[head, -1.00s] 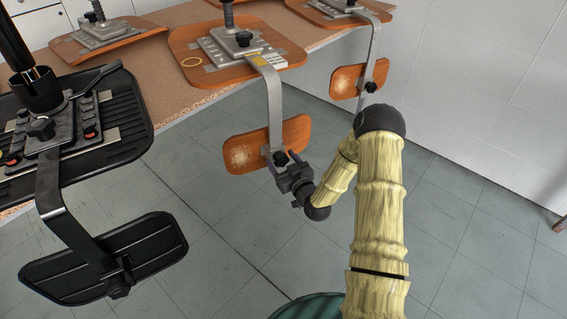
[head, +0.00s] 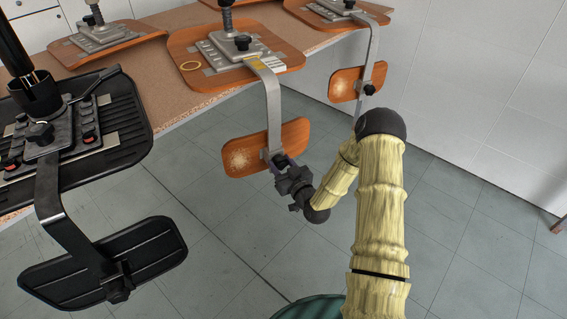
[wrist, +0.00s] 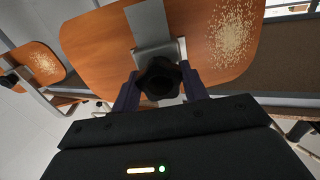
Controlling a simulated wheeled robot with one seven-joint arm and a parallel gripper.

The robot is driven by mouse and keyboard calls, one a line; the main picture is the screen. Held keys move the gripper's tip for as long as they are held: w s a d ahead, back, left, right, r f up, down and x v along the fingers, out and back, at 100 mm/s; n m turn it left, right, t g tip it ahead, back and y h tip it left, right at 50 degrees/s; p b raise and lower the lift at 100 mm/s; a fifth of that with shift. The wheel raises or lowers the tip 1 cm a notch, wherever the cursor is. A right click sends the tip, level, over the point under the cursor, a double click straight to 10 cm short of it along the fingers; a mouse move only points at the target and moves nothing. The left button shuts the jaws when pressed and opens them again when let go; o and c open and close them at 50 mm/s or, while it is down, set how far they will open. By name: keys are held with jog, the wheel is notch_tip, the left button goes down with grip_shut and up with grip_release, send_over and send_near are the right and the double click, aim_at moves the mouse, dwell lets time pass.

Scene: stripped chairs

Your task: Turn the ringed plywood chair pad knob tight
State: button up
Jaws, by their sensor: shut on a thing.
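The black pad knob (wrist: 158,78) sits at the strip's lower end. My gripper (head: 281,163) is shut on this knob, with one finger on each side of it in the wrist view (wrist: 160,88). In the head view my gripper mostly hides the knob.
A black chair (head: 120,110) with its own pad (head: 150,248) is at left. Another plywood chair's pad (head: 345,84) hangs at right, near my arm. The chairs rest on a brown bench (head: 180,110). Tiled floor (head: 215,255) below is clear.

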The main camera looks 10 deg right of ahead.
jog(key=m+p, duration=0.1)
jog(key=m, duration=0.2)
jog(key=shift+m, duration=0.3)
jog(key=m+p, duration=0.1)
jog(key=m, duration=0.3)
jog(key=shift+d+p, duration=0.1)
jog(key=shift+p, duration=0.3)
jog(key=shift+m, duration=0.3)
jog(key=o, duration=1)
jog(key=p+v, duration=0.3)
jog(key=v, duration=1.4)
jog(key=shift+s, duration=0.3)
